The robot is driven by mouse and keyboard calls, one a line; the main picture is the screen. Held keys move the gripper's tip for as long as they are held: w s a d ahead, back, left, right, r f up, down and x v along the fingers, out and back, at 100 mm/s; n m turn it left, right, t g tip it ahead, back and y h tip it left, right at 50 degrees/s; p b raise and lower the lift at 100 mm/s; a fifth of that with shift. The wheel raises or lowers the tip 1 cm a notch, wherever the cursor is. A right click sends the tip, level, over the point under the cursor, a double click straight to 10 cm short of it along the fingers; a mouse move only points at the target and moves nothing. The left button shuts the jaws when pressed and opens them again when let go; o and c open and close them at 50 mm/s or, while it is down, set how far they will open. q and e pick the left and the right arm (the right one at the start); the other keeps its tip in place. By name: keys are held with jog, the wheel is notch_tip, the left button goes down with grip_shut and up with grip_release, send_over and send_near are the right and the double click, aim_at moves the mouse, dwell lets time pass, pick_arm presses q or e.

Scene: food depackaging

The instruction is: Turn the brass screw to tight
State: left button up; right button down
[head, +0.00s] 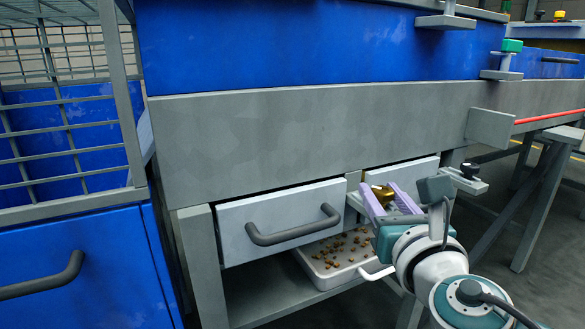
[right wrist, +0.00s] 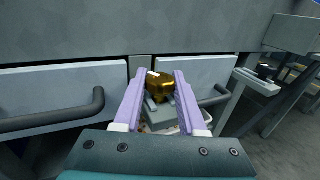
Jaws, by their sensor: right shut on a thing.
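The brass screw (head: 383,194) is a gold-coloured knob under the front of the grey machine frame, between the two drawers. It also shows in the right wrist view (right wrist: 160,88), between the purple fingers. My right gripper (head: 390,196) is shut on the brass screw, with one finger on each side of it. It also shows in the right wrist view (right wrist: 158,92). The fingers hide part of the screw's sides in the head view. My left gripper is not in either view.
A grey drawer (head: 280,222) with a dark handle is left of the screw, and another drawer (head: 400,174) is right of it. A white tray (head: 318,272) with brown bits sits on the shelf below. A dark knob on a bracket (head: 470,172) stands to the right.

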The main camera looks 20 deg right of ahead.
jog(key=m+g+h, duration=0.1)
jog(key=h, duration=0.1)
jog(key=shift+a+f+m+h, duration=0.1)
jog(key=shift+m+h, duration=0.2)
jog(key=shift+m, duration=0.1)
jog(key=shift+w+f+m+g+h+b, duration=0.1)
jog(key=shift+m+g+h+b, duration=0.5)
jog(key=shift+m+g+h, duration=0.45)
jog(key=m+g+h+b, duration=0.2)
jog(key=m+g+h, duration=0.1)
jog(key=h, duration=0.1)
jog(key=shift+b, duration=0.4)
jog(key=shift+m+g+h+b, duration=0.25)
jog(key=shift+m+g+b, duration=0.15)
jog(key=shift+g, duration=0.15)
jog(key=shift+c, duration=2.4)
grip_release()
jog(key=shift+r, duration=0.25)
